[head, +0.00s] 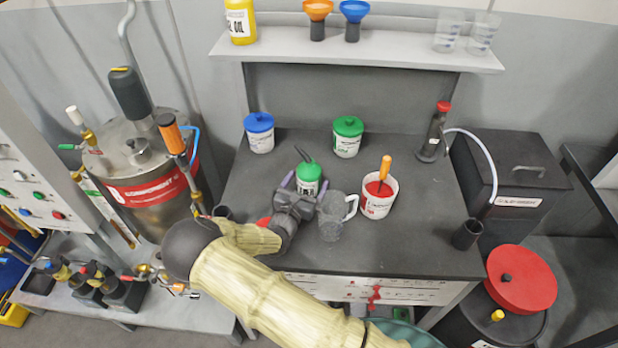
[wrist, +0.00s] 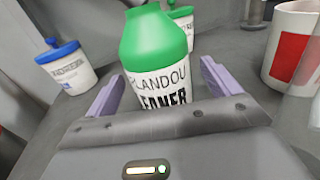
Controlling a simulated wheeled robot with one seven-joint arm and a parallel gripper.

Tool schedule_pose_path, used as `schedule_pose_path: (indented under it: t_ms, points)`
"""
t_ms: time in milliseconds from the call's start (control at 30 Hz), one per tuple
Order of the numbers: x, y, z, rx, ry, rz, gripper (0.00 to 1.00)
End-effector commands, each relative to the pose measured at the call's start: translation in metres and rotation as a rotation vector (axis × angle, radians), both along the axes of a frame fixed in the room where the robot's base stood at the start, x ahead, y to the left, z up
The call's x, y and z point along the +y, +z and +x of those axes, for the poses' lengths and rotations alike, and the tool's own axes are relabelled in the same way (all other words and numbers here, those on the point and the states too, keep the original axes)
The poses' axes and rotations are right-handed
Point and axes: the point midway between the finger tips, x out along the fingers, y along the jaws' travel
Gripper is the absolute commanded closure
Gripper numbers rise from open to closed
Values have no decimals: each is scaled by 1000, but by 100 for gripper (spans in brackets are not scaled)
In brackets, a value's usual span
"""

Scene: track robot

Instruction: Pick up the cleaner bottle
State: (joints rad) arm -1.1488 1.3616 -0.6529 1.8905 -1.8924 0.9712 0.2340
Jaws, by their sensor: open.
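The cleaner bottle (head: 309,177) is white with a green top and a dark lettered label. It stands on the dark workbench (head: 400,250), near its middle. In the wrist view the bottle (wrist: 158,60) is straight ahead, its label partly hidden by my gripper's body. My gripper (head: 299,183) is open, with its purple fingers on either side of the bottle. In the wrist view the fingers of my gripper (wrist: 160,85) flank the bottle, with a gap visible on the left.
A clear mug (head: 331,222) stands right beside my gripper. A white pot (head: 378,197) with an orange-handled tool is further right. Blue-lidded (head: 259,134) and green-lidded (head: 347,138) tubs stand behind. A shelf (head: 350,52) overhangs the back. The bench's right side is mostly clear.

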Motion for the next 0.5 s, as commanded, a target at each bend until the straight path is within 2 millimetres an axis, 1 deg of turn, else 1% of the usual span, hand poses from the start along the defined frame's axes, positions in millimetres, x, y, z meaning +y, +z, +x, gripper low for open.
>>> schedule_pose_path:
  t_ms: [33, 100, 200, 500]
  points:
    - [-4, 4, 8, -1, -2, 1, 11]
    - [-7, 2, 16, 0, -1, 1, 11]
    - [-8, 1, 23, 0, 1, 0, 11]
    - [-8, 1, 23, 0, 1, 1, 11]
